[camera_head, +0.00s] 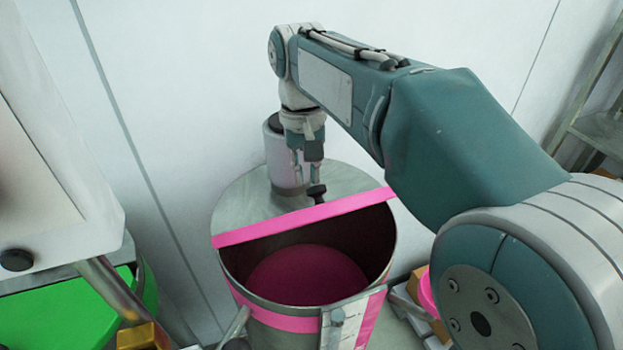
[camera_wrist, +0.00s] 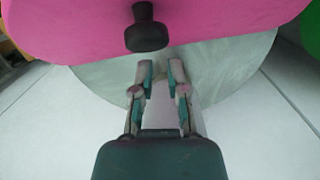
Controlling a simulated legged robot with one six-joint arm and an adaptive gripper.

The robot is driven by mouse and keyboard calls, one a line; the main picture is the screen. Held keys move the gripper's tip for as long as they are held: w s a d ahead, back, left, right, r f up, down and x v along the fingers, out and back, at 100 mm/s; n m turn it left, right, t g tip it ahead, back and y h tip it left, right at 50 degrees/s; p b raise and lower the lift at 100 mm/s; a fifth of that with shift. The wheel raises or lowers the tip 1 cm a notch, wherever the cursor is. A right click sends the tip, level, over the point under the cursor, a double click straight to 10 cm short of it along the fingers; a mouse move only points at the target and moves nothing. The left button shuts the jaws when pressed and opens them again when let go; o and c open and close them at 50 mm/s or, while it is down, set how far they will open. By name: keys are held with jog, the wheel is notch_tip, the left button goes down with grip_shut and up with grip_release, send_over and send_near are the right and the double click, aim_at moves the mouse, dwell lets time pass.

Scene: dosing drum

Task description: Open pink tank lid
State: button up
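The pink tank (camera_head: 275,322) is a grey drum with a pink band, in the middle of the head view. Its front half is uncovered and shows a dark inside with a pink surface low down. The pink lid (camera_head: 270,228) shows there as a narrow strip across the top, with a black knob (camera_head: 317,193) at its back side. In the wrist view the lid (camera_wrist: 75,28) shows a broad pink face, and the knob (camera_wrist: 147,32) stands out from it. My gripper (camera_head: 308,180) is open and empty, close behind the knob; its fingers (camera_wrist: 160,75) stand apart.
The grey rear part of the tank top (camera_head: 245,205) lies under my gripper. A green-topped tank (camera_head: 60,315) stands at the left, under a white box-like body (camera_head: 50,170). A white wall is close behind. Shelving (camera_head: 600,130) is at the right.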

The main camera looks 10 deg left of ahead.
jog(key=o, duration=0.5)
jog(key=shift+s, duration=0.1)
jog(key=shift+d+r, duration=0.1)
jog(key=shift+d, duration=0.3)
jog(key=r, duration=0.4)
jog(key=w+r, duration=0.1)
jog(key=r, duration=0.2)
jog(key=a+r, duration=0.1)
jog(key=r, duration=0.3)
jog(key=shift+w+r, duration=0.25)
jog(key=shift+r, duration=0.1)
jog(key=shift+c, duration=0.3)
